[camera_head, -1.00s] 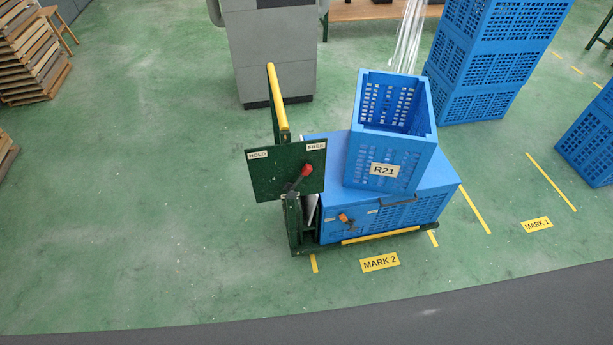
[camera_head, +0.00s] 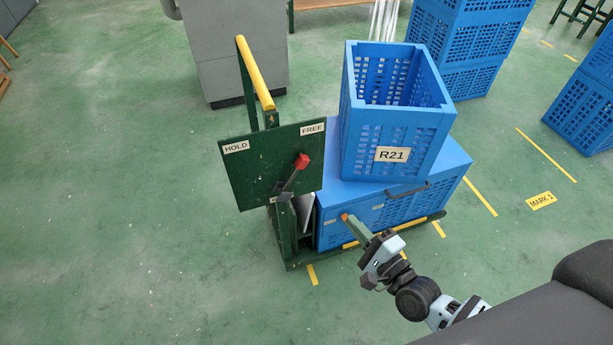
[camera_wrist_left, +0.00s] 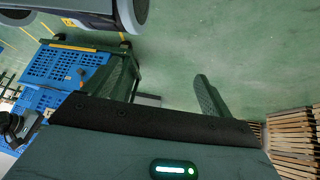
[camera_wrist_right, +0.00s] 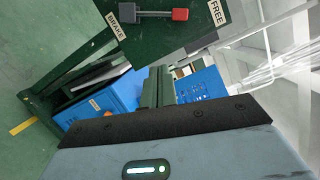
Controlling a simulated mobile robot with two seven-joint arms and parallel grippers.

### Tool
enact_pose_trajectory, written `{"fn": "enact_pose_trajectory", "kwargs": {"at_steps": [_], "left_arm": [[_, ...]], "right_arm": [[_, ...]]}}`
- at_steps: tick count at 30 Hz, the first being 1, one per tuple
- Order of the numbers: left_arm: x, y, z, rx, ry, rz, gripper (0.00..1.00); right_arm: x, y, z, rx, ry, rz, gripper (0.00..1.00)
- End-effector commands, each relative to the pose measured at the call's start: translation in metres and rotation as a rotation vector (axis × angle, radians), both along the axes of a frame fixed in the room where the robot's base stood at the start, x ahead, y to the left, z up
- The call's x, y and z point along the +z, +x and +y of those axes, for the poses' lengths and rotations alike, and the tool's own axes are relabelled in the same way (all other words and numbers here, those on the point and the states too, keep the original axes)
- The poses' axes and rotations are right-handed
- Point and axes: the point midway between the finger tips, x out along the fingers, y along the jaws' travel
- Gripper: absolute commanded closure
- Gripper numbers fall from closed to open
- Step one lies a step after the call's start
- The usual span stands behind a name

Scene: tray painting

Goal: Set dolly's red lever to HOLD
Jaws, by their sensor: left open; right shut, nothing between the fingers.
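The dolly's red lever (camera_head: 302,161) is on a dark green panel (camera_head: 250,170) at the end of the dolly. Its red knob leans up and right, toward the FREE label (camera_head: 312,128); the HOLD label (camera_head: 236,147) is at the panel's upper left. In the right wrist view the red knob (camera_wrist_right: 180,14) points toward FREE. My right gripper (camera_head: 352,224) is shut and empty, below and right of the lever, apart from it in the picture. My left gripper (camera_wrist_left: 165,80) is open and empty; it is outside the head view.
A crate marked R21 (camera_head: 392,155) stands on a blue box (camera_head: 440,180) on the dolly. A small orange handle (camera_head: 345,217) on the box shows by my right fingertips. The yellow-topped rail (camera_head: 255,73) rises behind the panel.

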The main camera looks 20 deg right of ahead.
Motion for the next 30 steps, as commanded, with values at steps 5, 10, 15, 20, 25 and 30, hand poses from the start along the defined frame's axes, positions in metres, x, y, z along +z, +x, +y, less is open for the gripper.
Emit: {"fn": "enact_pose_trajectory", "kwargs": {"at_steps": [5,10,15,20,25,30], "left_arm": [[-0.014,0.002,-0.002,0.005,-0.004,0.004,0.15],[-0.016,0.007,-0.003,0.005,-0.005,-0.004,0.15],[-0.015,0.007,-0.003,0.004,-0.005,-0.006,0.15],[-0.015,0.005,-0.002,0.003,-0.005,-0.004,0.15],[-0.015,0.003,-0.001,-0.003,-0.001,0.0,0.15],[-0.015,0.001,0.0,-0.007,0.0,0.004,0.15]], "right_arm": [[0.007,0.031,-0.016,-0.025,0.182,-0.027,1.0],[0.013,0.042,-0.023,-0.034,0.256,-0.038,1.0],[0.015,0.043,-0.023,-0.034,0.262,-0.04,1.0],[0.015,0.043,-0.023,-0.034,0.261,-0.04,1.0],[0.017,0.052,-0.021,-0.034,0.261,-0.041,1.0],[0.02,0.076,-0.014,-0.035,0.26,-0.043,1.0]]}}
